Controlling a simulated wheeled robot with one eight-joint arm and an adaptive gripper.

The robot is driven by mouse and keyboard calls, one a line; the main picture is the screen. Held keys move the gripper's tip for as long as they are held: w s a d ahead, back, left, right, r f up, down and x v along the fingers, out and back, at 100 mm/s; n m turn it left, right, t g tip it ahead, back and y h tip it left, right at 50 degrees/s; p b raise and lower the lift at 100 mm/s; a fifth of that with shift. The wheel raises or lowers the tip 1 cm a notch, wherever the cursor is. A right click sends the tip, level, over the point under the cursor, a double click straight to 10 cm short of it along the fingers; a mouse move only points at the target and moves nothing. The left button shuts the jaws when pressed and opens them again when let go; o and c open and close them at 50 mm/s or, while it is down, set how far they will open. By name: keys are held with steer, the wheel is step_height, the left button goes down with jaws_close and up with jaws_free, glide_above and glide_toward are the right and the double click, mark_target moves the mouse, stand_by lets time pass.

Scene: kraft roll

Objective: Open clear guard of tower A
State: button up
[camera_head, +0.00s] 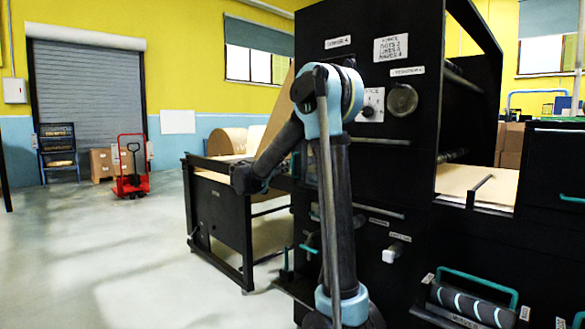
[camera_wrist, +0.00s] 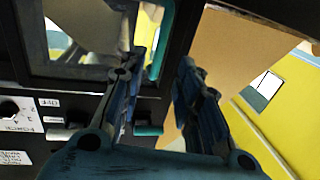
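Tower A (camera_head: 345,20) is a tall black panel with a label, a sign and a round knob on its face. In the wrist view, the clear guard (camera_wrist: 85,38) is a see-through pane in a dark frame at the upper left. A teal bar handle (camera_wrist: 162,42) runs along its right side. My gripper (camera_wrist: 160,65) is open, with its two dark blue fingers apart. The handle shows in the gap beyond the fingertips, nearer the left finger; I cannot tell whether they touch. In the head view my arm hides the gripper and guard.
A switch plate (camera_wrist: 22,112) with a knob and labels sits left of the fingers. Brown kraft paper (camera_wrist: 232,50) slopes close by on the right. In the head view, a black roll stand (camera_head: 222,215) stands left of the tower; the floor (camera_head: 120,250) further left is clear.

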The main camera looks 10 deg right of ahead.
steer(key=x, duration=0.8)
steer(key=shift+w+d, duration=0.3)
jaws_close()
